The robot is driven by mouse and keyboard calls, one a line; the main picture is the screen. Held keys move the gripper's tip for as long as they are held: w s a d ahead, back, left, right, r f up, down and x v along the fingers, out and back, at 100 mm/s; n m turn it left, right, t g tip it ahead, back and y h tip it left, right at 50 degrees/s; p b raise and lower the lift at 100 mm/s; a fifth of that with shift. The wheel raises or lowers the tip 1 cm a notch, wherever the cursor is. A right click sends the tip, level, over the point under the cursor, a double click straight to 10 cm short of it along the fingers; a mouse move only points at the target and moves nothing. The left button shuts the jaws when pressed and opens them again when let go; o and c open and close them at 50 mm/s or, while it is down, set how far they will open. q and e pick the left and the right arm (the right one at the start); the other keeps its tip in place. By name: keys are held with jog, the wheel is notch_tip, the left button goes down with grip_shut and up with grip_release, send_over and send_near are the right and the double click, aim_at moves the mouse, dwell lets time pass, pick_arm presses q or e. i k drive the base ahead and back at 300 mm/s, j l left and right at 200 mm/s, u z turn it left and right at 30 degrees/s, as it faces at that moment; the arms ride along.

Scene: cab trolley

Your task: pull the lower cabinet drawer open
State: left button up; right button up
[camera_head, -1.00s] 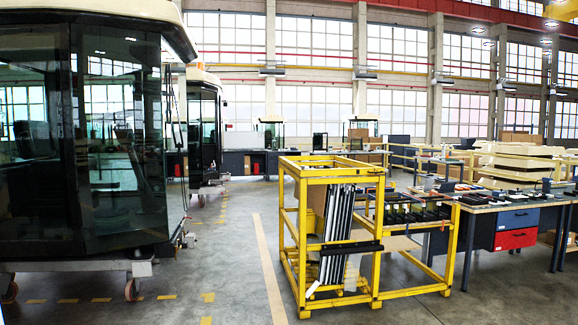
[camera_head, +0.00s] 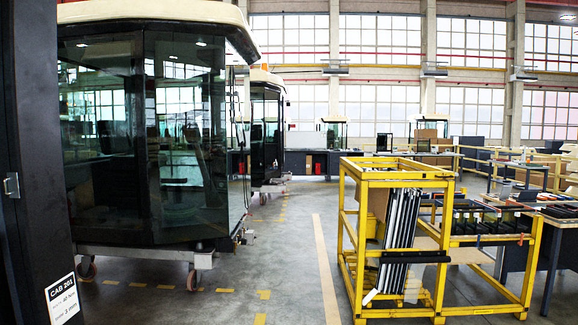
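No drawer front shows in this view. The workbench (camera_head: 556,215) at the right edge is cut off by the frame, and only its near corner, a leg and a dark panel below the top are seen. Neither of my grippers is in view.
A yellow metal rack (camera_head: 400,178) holding dark and white strips stands right of centre. A glazed cab (camera_head: 160,140) on a wheeled trolley stands left. Grey floor between is clear.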

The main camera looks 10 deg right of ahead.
aim_at(334, 163)
jog(key=z, duration=0.6)
jog(key=i+u, duration=0.25)
jog(key=i, duration=1.8)
jog(key=i+l+u, duration=0.1)
jog(key=i, duration=1.2)
jog(key=i+l, duration=0.15)
jog(key=i, duration=1.15)
jog(key=i+j, duration=0.1)
jog(key=i, duration=0.9)
jog(key=i+j, duration=0.15)
jog(key=i, duration=0.8)
jog(key=i+z, duration=0.1)
jog(key=i, duration=1.85)
jog(key=i+j, duration=0.1)
jog(key=i, duration=1.85)
jog(key=i+l+z, duration=0.15)
jog(key=i, duration=1.85)
